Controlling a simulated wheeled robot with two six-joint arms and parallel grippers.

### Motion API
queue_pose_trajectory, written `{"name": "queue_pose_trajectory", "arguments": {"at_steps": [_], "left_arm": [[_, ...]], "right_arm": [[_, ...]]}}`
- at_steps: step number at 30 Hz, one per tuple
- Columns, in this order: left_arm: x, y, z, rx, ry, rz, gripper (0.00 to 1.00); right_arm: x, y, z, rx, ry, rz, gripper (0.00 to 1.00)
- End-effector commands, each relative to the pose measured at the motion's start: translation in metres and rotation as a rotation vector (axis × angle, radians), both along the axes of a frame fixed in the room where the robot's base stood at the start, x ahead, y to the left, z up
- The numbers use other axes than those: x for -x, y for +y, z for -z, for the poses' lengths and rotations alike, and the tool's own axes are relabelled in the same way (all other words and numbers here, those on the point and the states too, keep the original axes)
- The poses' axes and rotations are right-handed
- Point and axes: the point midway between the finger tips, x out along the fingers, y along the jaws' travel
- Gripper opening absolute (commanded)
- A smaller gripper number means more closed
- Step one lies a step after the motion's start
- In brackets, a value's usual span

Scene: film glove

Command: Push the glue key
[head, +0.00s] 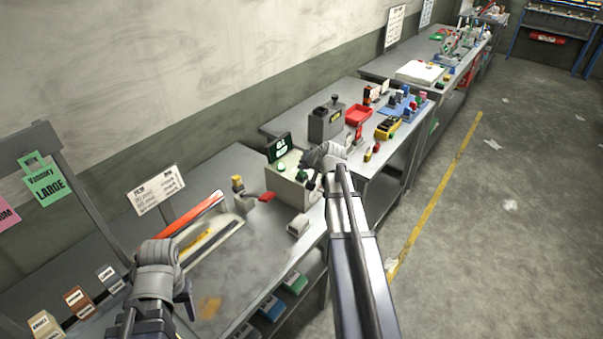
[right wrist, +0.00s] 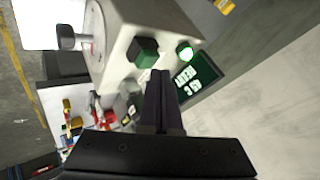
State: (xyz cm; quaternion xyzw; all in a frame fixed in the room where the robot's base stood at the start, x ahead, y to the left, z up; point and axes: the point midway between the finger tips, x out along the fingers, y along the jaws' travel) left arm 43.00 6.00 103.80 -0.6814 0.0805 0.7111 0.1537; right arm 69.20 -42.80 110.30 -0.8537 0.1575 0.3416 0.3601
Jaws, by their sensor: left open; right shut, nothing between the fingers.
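A beige box (head: 287,190) stands at the right end of the near bench, with a dark green display behind it. In the right wrist view a square green key (right wrist: 143,51) sits on the box's face (right wrist: 125,28), beside a round, bright green lamp (right wrist: 184,51). I cannot read a label on the key. My right gripper (right wrist: 162,80) is shut and empty, its tips just below the key and lamp in that picture; contact cannot be told. In the head view my right gripper (head: 315,185) is at the box's right side. My left gripper (head: 157,305) is open over the near bench's left part.
The display (right wrist: 197,78) stands close by the lamp. A knob (right wrist: 67,38) sticks out of the box's side. A long tray with an orange-red edge (head: 195,226) and a white block (head: 299,224) lie on the near bench. Another crowded bench stands beyond.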

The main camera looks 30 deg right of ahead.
Motion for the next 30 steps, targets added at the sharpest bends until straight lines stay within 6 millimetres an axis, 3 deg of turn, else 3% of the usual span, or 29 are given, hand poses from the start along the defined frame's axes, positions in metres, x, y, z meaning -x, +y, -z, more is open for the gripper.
{"name": "queue_pose_trajectory", "arguments": {"at_steps": [6,30], "left_arm": [[0.0000,0.0000,0.0085,0.000,0.000,0.000,0.50],[0.0000,0.0000,0.0099,0.000,0.000,0.000,0.50]], "right_arm": [[0.0000,0.0000,0.0085,0.000,0.000,0.000,0.00],[0.0001,0.0001,0.0099,0.000,0.000,0.000,0.00]]}}
